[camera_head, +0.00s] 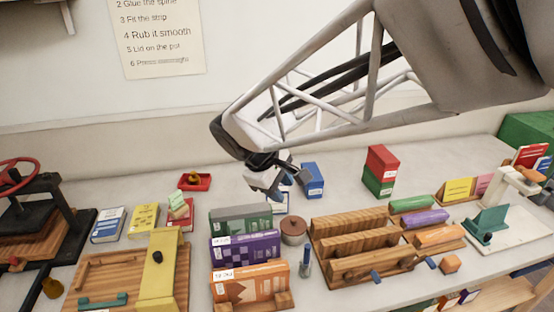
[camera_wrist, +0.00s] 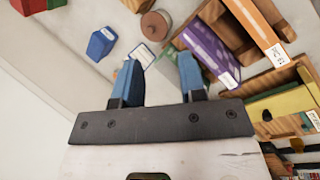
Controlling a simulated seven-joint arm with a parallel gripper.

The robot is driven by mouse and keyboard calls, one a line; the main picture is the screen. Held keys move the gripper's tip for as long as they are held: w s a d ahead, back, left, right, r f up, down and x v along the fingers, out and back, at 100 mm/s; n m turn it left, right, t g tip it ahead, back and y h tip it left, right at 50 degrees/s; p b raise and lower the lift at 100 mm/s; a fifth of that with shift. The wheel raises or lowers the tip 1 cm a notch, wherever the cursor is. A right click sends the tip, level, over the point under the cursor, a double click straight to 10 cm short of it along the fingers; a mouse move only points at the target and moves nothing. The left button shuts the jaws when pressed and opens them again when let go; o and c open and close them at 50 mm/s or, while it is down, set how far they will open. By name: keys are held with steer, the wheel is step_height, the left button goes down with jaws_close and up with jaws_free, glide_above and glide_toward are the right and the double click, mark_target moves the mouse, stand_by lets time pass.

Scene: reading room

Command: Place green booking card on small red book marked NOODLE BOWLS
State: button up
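A small red book (camera_head: 187,222) lies on the table next to a yellow book, left of the middle in the head view. A pale green piece (camera_head: 176,200), perhaps the green booking card, rests at its top with a pinkish piece beside it. The book's title is too small to read. My gripper (camera_head: 268,184) is over the table's middle, to the right of the red book and apart from it. In the wrist view its two blue fingers (camera_wrist: 160,75) stand apart with nothing visible held between them. The red book is not clearly seen in the wrist view.
A yellow card (camera_head: 458,188) and a pink card (camera_head: 483,184) stand in a holder at right. A blue box (camera_head: 312,180) stands behind.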

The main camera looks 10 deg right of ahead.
steer(key=s+d+m+y, duration=0.2)
steer(key=s+d+m, duration=0.1)
steer(key=s, duration=0.5)
steer(key=s+d+m+t+y, duration=0.1)
steer(key=s+d+m+y, duration=0.1)
steer(key=s+m, duration=0.4)
steer(key=s+d+r, duration=0.1)
steer(key=s, duration=0.2)
steer(key=shift+y, duration=0.3)
